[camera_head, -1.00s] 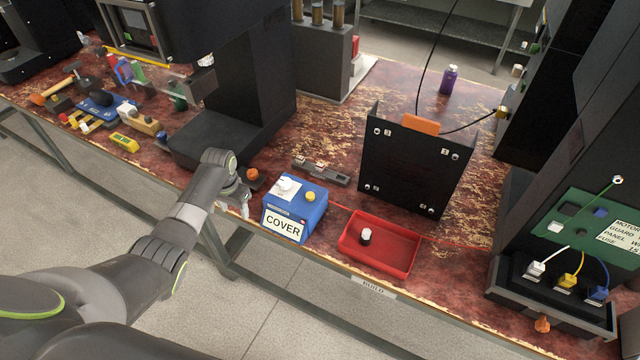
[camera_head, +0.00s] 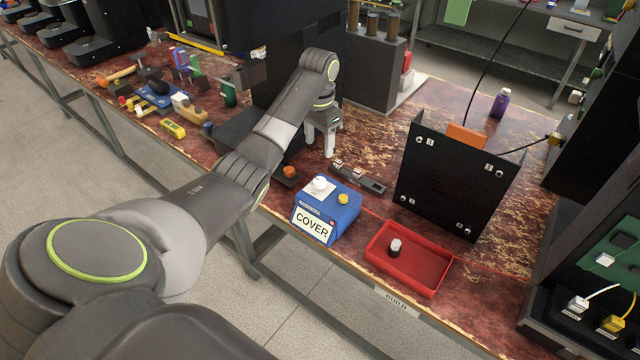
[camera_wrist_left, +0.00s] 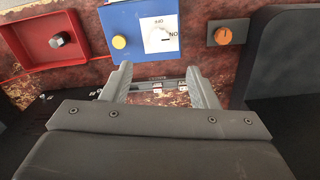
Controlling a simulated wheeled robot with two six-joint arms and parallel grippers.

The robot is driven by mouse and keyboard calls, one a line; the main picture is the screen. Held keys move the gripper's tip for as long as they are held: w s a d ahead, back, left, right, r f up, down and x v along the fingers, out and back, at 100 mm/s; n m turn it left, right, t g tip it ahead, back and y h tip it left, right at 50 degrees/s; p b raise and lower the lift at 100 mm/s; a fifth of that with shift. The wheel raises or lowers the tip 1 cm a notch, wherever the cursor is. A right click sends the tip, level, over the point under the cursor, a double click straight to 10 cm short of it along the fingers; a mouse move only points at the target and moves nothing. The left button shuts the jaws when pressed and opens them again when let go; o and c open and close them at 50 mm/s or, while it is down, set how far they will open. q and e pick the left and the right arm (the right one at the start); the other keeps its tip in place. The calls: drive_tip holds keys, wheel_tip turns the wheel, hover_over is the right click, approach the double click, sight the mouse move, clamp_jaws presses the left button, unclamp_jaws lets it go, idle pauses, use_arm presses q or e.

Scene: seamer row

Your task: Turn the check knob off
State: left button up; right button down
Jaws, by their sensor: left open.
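The blue box (camera_head: 327,212) with a COVER label stands near the table's front edge. On its top are a white knob (camera_head: 320,185) on a white plate and a yellow button (camera_head: 343,198). An orange knob (camera_head: 289,172) sits on a small dark base left of the box. No label in view reads "check", so I cannot tell which knob is meant. My left gripper (camera_head: 320,148) is open and empty, fingers down, behind the box and apart from it. In the left wrist view the white knob (camera_wrist_left: 157,38) and orange knob (camera_wrist_left: 223,36) lie beyond the fingertips (camera_wrist_left: 158,70). My right gripper is not in view.
A dark rail (camera_head: 362,181) lies behind the box. An upright black panel (camera_head: 455,187) stands behind the tray. A dark machine stands left of the gripper.

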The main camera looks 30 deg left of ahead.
sight(319, 181)
use_arm(q)
wheel_tip(319, 181, down, 13)
drive_tip(key=shift+r+p, duration=0.15)
drive_tip(key=shift+p, duration=0.25)
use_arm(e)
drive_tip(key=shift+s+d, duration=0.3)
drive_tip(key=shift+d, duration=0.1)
use_arm(q)
drive_tip(key=shift+c, duration=0.4)
